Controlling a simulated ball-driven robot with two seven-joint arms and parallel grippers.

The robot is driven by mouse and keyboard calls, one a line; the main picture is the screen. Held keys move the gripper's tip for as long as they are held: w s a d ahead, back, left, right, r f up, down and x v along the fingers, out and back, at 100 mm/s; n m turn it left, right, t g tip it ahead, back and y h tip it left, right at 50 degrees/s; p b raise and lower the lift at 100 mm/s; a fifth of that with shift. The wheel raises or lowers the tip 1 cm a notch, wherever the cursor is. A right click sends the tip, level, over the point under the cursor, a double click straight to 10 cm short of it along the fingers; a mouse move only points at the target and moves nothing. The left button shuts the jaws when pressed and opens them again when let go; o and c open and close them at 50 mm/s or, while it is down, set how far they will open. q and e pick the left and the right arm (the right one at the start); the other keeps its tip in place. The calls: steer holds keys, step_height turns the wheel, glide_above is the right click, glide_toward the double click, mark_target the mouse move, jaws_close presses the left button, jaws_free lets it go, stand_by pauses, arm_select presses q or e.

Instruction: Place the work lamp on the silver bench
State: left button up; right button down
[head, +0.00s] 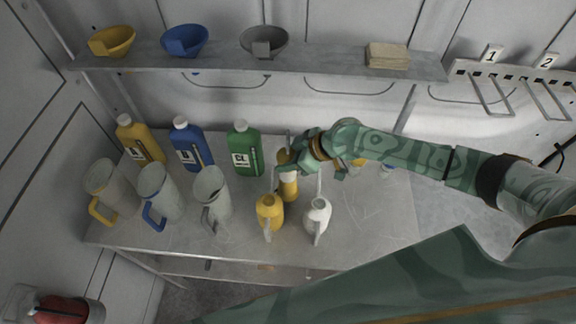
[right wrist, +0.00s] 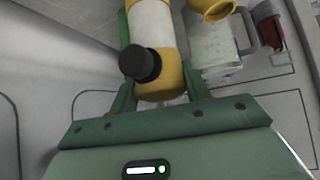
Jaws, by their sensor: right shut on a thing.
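The work lamp (head: 289,188) is a yellow and white cylinder with a black knob, which shows best in the right wrist view (right wrist: 152,35). My right gripper (head: 291,172) is shut on it, with one finger on each side in the right wrist view (right wrist: 155,92). The silver bench (head: 365,225) is below the lamp, a grey metal top. Whether the lamp touches the bench or hangs just above it, I cannot tell. My left gripper is not in view.
Behind the lamp's left stand yellow (head: 140,142), blue (head: 190,146) and green (head: 243,150) bottles. Several jugs stand at the left. A yellow oil can (head: 269,214) and a white one (head: 317,216) stand in front. The bench's right front is clear. A shelf (head: 330,66) holds bowls.

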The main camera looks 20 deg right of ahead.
steer(key=shift+f, duration=1.9)
steer(key=shift+f+b, duration=0.15)
steer(key=shift+b, duration=0.25)
steer(key=c, duration=0.7)
jaws_free()
steer(key=v, duration=1.2)
steer(key=shift+d, duration=0.1)
